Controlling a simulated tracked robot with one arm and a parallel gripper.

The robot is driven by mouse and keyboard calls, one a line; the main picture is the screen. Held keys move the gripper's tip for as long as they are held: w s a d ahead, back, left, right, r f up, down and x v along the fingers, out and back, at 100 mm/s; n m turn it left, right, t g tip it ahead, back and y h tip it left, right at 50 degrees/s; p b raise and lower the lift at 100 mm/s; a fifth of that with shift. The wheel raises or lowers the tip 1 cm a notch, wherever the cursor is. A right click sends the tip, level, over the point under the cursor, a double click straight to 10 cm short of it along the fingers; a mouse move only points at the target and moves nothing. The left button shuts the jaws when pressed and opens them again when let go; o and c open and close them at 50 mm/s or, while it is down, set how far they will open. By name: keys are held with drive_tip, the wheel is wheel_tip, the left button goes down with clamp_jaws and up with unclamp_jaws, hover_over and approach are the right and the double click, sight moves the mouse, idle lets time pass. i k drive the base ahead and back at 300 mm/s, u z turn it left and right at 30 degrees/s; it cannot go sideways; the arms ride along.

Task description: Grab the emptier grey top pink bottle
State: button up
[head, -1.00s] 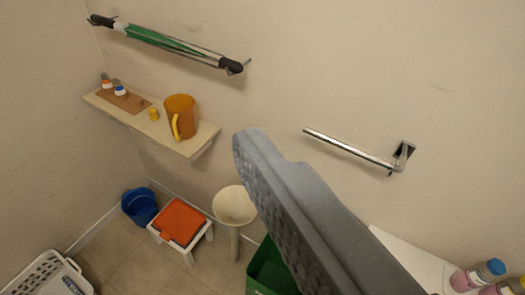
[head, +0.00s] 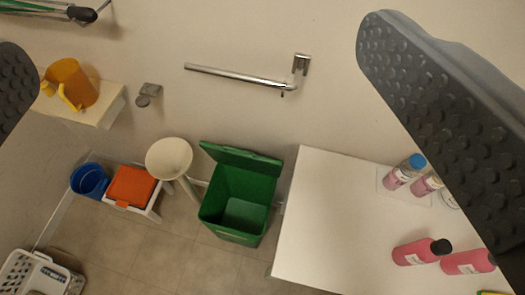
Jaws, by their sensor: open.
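A pink bottle with a dark grey or black cap (head: 414,252) lies or stands tilted in the picture on the white table at lower right. A second pink bottle (head: 467,262) is beside it, its cap end hidden by my finger. I cannot tell the fill level of either. Two bottles with pinkish contents, one blue-capped (head: 403,173) and one partly hidden (head: 427,184), are farther back on the table. My gripper (head: 198,48) is open and empty, its dark studded fingers wide apart. The right finger passes in front of the table's right part; no bottle is between the fingertips.
The white table (head: 320,225) fills the lower right. A green open bin (head: 240,200) stands left of it, near a pale round stand (head: 169,158), an orange-topped stool (head: 131,187) and a blue bucket (head: 90,178). A wall bar (head: 235,77) and a shelf with an orange mug (head: 72,84) are above.

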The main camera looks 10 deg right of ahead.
sight(478, 261)
drive_tip(key=z, duration=1.9)
